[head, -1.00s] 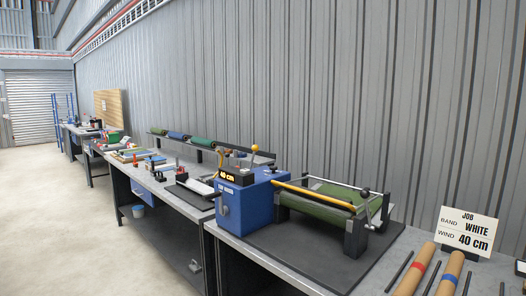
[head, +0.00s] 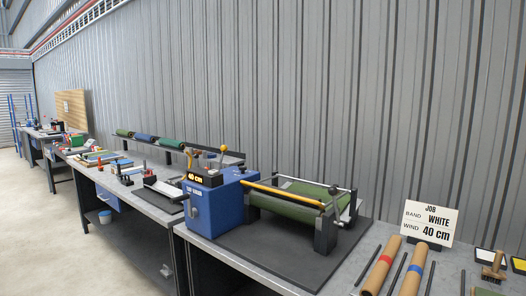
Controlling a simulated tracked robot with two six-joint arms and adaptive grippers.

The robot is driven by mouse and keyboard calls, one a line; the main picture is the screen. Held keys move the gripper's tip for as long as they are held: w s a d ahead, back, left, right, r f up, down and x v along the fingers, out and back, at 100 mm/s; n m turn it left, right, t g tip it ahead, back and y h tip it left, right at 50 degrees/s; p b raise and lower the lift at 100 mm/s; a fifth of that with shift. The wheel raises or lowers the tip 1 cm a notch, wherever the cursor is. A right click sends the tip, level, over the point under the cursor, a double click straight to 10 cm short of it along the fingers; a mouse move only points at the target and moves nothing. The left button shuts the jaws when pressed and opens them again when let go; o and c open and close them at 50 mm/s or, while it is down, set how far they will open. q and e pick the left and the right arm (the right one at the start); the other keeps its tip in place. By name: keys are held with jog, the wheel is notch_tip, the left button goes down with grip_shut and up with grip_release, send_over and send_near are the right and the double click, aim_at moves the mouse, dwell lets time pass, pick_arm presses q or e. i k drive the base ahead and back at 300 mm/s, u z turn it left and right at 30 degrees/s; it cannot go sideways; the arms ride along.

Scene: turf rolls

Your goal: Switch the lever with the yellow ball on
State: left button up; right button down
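The lever with the yellow ball (head: 223,150) stands up from the top of a blue machine box (head: 222,207) on the workbench. Its rod looks close to upright with a slight lean; I cannot tell from this whether it is on or off. A black display on the box reads "40 cm" (head: 199,176). To the right of the box is a winding frame with a green turf roll (head: 293,207) and a yellow bar (head: 282,193). Neither of my grippers is in view.
A job card (head: 428,223) reads band white, wind 40 cm. Tubes with a red band (head: 381,264) and a blue band (head: 413,273) lie at the front right. A rack with several rolls (head: 172,142) runs behind the bench. Concrete floor (head: 30,225) is clear at left.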

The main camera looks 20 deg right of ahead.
aim_at(224, 148)
jog(key=z, duration=0.1)
jog(key=i, duration=1)
